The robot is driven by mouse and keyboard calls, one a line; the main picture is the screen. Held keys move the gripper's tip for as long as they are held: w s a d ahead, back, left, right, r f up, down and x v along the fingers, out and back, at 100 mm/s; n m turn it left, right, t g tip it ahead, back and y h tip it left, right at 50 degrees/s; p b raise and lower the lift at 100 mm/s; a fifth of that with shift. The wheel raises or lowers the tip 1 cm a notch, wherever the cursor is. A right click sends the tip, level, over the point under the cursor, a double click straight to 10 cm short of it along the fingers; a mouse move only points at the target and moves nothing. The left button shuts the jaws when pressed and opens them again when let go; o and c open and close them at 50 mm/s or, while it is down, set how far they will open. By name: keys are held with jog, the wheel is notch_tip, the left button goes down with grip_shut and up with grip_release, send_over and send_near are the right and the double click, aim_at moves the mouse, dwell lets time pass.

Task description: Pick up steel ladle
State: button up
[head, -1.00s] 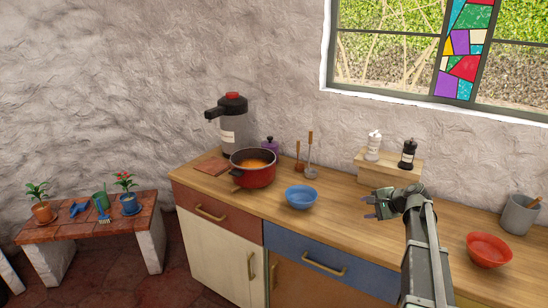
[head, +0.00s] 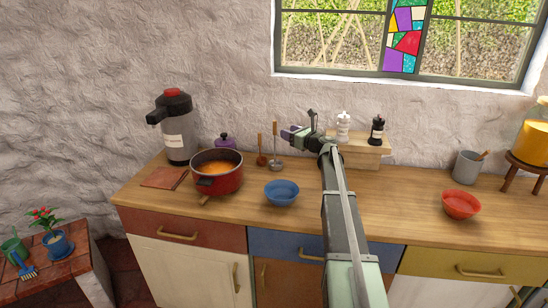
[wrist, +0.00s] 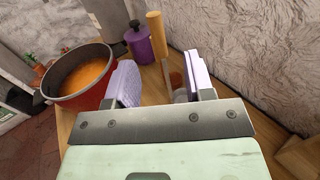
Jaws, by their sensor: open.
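The steel ladle (head: 276,151) stands upright against the back wall, with a wooden handle at the top and its bowl low by the counter. A second, copper-brown ladle (head: 261,158) is just to its left. My gripper (head: 299,127) is open and empty, to the right of the steel ladle's handle and raised above the counter. In the wrist view my gripper (wrist: 158,64) shows its two lilac fingers apart. Between them, a grey and a reddish-brown piece are partly hidden by the right finger; a tan cylinder beyond could be a ladle handle, but I cannot tell whose.
A red pot of soup (head: 230,183) and a purple jar (head: 225,141) stand left of the ladles. A blue bowl (head: 282,194) is in front. A wooden riser (head: 367,149) with two mills is at right, near my arm. Rough wall lies close behind.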

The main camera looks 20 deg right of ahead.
aim_at(276, 127)
jog(key=x, duration=1)
jog(key=shift+a+r, duration=0.1)
jog(key=shift+s, duration=0.1)
grip_shut()
jog(key=shift+r, duration=0.1)
